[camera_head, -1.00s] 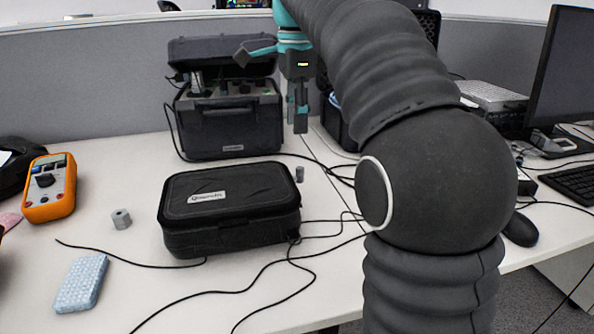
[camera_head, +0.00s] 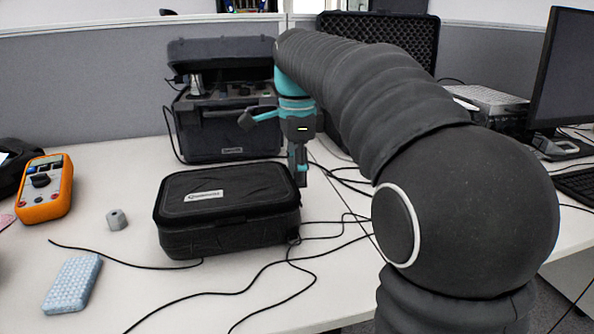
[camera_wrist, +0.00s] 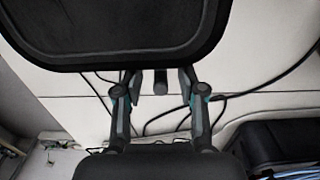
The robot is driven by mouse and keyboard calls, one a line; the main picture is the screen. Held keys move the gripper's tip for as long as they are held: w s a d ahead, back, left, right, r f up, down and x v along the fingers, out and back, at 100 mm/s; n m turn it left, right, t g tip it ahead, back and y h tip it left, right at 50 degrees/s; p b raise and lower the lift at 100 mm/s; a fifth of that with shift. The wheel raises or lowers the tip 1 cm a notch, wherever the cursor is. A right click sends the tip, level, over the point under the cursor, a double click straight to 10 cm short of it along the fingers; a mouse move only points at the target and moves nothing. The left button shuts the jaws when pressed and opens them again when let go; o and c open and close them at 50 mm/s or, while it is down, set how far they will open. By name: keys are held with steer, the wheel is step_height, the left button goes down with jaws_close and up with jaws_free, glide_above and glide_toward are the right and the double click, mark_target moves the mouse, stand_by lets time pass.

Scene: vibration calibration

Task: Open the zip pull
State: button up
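The black soft case (camera_head: 230,230) lies closed on the table, with a pale label on its lid. Its edge (camera_wrist: 110,58) fills the top of the wrist view. I cannot make out the zip pull clearly in either view. My gripper (camera_head: 299,170) points down beside the case's back right corner, close to it; contact cannot be told. In the wrist view my gripper (camera_wrist: 159,94) has its two fingers apart. A small dark cylinder (camera_wrist: 161,80) shows between the fingertips in that view, not visibly gripped; in the head view it is hidden.
Thin black cables (camera_head: 280,263) run over the table in front and right of the case. A large open-lidded black box (camera_head: 230,135) stands behind. An orange multimeter (camera_head: 45,190), a grey weight (camera_head: 117,220) and a light blue block (camera_head: 72,284) lie left.

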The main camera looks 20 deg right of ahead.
steer(key=shift+c, duration=0.2)
jaws_close()
steer(key=shift+w+r+p, duration=0.25)
steer(key=shift+w+p, duration=0.05)
steer(key=shift+p, duration=0.35)
steer(key=shift+w+f+p, duration=0.15)
steer(key=shift+w+p, duration=0.25)
steer(key=shift+o, duration=0.2)
jaws_free()
step_height(320, 180, up, 12)
